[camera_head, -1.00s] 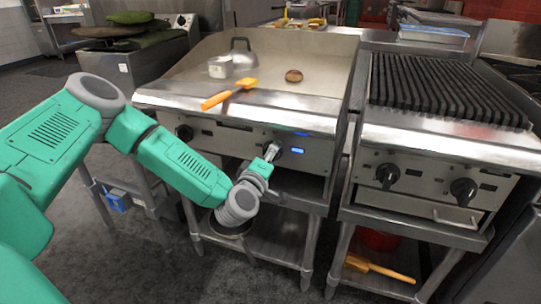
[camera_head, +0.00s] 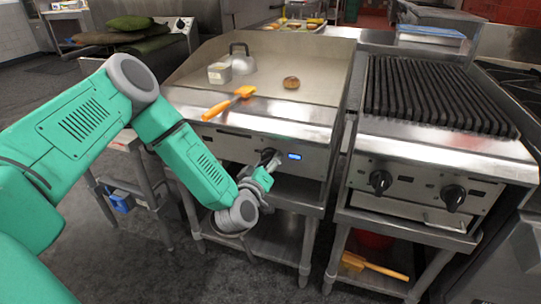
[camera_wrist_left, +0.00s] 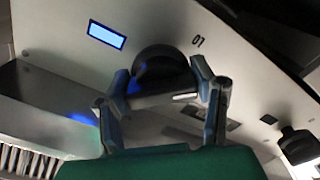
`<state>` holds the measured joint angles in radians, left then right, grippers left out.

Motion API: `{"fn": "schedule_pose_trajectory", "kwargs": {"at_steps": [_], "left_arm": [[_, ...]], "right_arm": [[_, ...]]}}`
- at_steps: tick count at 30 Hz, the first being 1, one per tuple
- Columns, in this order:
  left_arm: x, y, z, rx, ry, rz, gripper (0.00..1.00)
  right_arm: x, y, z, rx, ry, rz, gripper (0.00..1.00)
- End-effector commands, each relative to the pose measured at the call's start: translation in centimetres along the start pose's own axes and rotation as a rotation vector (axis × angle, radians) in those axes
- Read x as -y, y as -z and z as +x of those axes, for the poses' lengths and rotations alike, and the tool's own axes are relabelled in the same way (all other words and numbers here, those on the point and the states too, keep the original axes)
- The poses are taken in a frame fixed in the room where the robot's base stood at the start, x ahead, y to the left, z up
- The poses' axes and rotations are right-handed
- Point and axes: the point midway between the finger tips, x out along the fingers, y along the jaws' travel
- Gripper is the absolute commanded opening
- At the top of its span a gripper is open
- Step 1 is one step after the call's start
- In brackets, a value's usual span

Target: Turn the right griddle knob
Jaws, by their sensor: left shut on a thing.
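The griddle (camera_head: 268,105) has a flat steel top and a front panel. Its right knob (camera_head: 269,155) is black, beside a lit blue display (camera_head: 294,156). My left gripper (camera_head: 264,167) reaches up to this knob from below. In the left wrist view the knob (camera_wrist_left: 158,64) sits between the two fingers of my left gripper (camera_wrist_left: 165,98), which are shut on it. Part of the knob is hidden by the fingers in the head view. My right gripper is not in view.
A charbroiler (camera_head: 430,95) with two black knobs stands close on the right.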

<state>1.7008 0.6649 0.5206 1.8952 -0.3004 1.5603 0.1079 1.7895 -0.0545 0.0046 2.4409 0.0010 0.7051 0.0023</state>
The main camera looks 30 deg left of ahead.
Motion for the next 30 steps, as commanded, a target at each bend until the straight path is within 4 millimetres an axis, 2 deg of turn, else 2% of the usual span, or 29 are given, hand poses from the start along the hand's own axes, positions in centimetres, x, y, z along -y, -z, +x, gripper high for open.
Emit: {"fn": "schedule_pose_trajectory", "kwargs": {"at_steps": [1,15,30], "left_arm": [[-0.2,0.8,0.2,-0.015,0.002,0.047,0.22],[-0.2,0.7,0.3,-0.018,0.001,0.42,0.22],[-0.1,0.7,0.3,-0.019,0.003,0.559,0.22]], "right_arm": [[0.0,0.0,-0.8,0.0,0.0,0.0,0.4],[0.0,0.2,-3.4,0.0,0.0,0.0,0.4],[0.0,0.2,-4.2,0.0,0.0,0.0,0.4]]}}
